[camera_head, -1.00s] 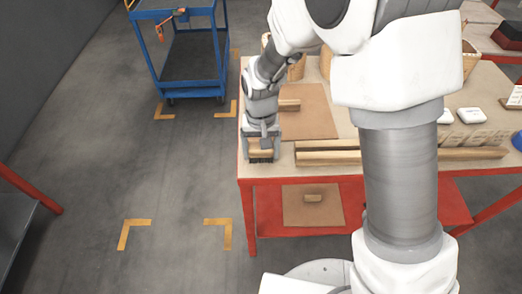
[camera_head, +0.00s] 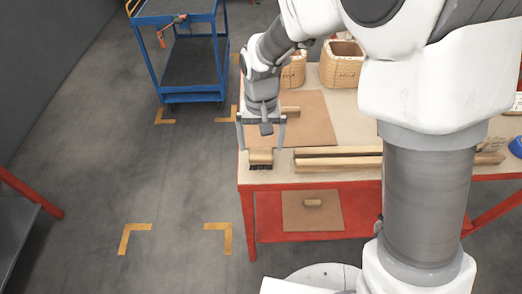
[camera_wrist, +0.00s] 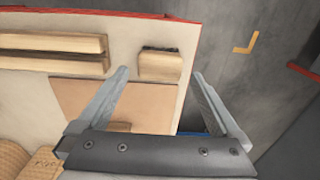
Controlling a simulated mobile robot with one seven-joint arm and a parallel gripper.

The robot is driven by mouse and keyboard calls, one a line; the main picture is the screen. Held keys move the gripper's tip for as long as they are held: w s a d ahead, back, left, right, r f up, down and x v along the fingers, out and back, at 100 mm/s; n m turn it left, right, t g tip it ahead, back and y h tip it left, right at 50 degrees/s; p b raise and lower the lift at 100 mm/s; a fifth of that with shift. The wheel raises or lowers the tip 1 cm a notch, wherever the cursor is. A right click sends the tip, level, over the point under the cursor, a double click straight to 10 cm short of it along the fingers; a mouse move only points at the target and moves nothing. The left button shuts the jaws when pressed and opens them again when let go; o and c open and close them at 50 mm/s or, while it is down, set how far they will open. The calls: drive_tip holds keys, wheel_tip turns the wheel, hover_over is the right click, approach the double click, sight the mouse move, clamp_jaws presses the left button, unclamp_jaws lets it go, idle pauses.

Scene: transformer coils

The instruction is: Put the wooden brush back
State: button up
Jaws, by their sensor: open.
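The wooden brush (camera_head: 261,157) stands with its dark bristles down near the front left corner of the table (camera_head: 340,176). In the wrist view, the brush (camera_wrist: 160,66) lies just beyond and between the finger ends. My gripper (camera_head: 260,148) is open and empty above the brush; its two fingers are spread wide and do not hold it. Both fingers also show in the wrist view (camera_wrist: 160,74).
Two long wooden bars (camera_head: 340,161) lie right of the brush. A brown board (camera_head: 310,125) with a wooden block is behind. Woven baskets (camera_head: 342,70) stand further back. Another board (camera_head: 325,222) with a block lies on the red lower shelf. A blue cart (camera_head: 192,97) stands at back left.

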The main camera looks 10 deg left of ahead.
sight(261, 153)
drive_tip(key=shift+r+p, duration=0.35)
drive_tip(key=shift+r, duration=2.4)
drive_tip(key=s+d+r+m+t, duration=0.1)
drive_tip(key=s+d+r+t, duration=0.1)
drive_tip(key=s+d+r, duration=0.2)
drive_tip(key=s+d+r+m+t, duration=0.1)
drive_tip(key=s+d+r, duration=0.4)
drive_tip(key=d, duration=0.6)
drive_tip(key=s+d+r+t, duration=0.2)
drive_tip(key=s+d+r, duration=0.2)
drive_tip(key=d, duration=0.4)
drive_tip(key=shift+s+d+r+m+t, duration=0.3)
drive_tip(key=shift+s+r+m, duration=0.1)
drive_tip(key=shift+r, duration=0.4)
